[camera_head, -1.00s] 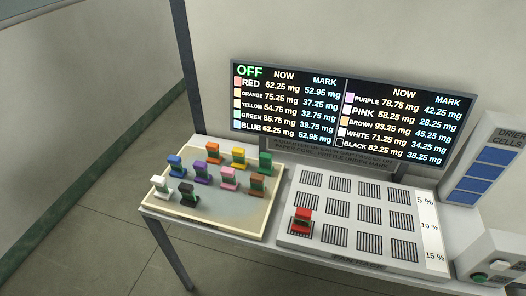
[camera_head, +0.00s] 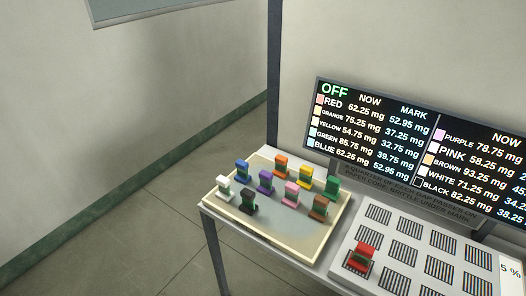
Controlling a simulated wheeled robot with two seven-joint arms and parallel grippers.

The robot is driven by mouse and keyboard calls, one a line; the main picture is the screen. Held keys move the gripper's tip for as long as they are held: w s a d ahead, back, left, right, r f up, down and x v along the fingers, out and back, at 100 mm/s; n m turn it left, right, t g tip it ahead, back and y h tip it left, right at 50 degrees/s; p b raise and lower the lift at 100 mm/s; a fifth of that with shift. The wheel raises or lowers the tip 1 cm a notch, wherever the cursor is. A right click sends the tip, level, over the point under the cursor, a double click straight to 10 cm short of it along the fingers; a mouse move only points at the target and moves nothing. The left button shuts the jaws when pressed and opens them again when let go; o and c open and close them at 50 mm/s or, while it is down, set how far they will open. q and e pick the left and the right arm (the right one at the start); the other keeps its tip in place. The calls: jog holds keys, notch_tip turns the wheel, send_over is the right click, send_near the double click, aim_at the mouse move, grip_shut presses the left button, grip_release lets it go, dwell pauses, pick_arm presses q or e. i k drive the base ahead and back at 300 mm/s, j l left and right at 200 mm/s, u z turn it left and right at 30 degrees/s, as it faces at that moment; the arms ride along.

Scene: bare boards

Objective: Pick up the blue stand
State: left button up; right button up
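The blue stand (camera_head: 242,170) is upright on the cream tray (camera_head: 284,246) at the left end of the table. It stands at the tray's back left, behind the white stand (camera_head: 224,188) and left of the purple stand (camera_head: 265,181). It looks like a small block with a dark middle on a wider foot. Neither of my grippers is in view.
Several other coloured stands crowd the tray. The red stand (camera_head: 362,256) sits on the grilled fan rack (camera_head: 341,272) at right. A display board (camera_head: 419,148) reading OFF rises behind. A dark post (camera_head: 273,80) stands at the back left. Floor (camera_head: 120,235) left of the table is clear.

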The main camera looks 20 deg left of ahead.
aim_at(242, 176)
jog(key=i+j+u, duration=0.15)
jog(key=j+u, duration=0.25)
jog(key=j, duration=0.2)
jog(key=i+j+u, duration=0.25)
jog(key=j+u, duration=0.15)
jog(key=i+j+u, duration=0.4)
jog(key=j, duration=0.15)
jog(key=i+j+u, duration=0.65)
jog(key=u, duration=0.15)
jog(key=i+z, duration=0.3)
jog(key=i+j+z, duration=0.3)
jog(key=i, duration=0.2)
jog(key=i+z, duration=0.15)
jog(key=z, duration=0.3)
jog(key=i+z, duration=0.2)
jog(key=z, duration=0.25)
jog(key=i+z, duration=0.2)
jog(key=z, duration=0.2)
jog(key=i+j+z, duration=0.15)
jog(key=z, duration=0.3)
jog(key=i+j+z, duration=0.15)
jog(key=z, duration=0.3)
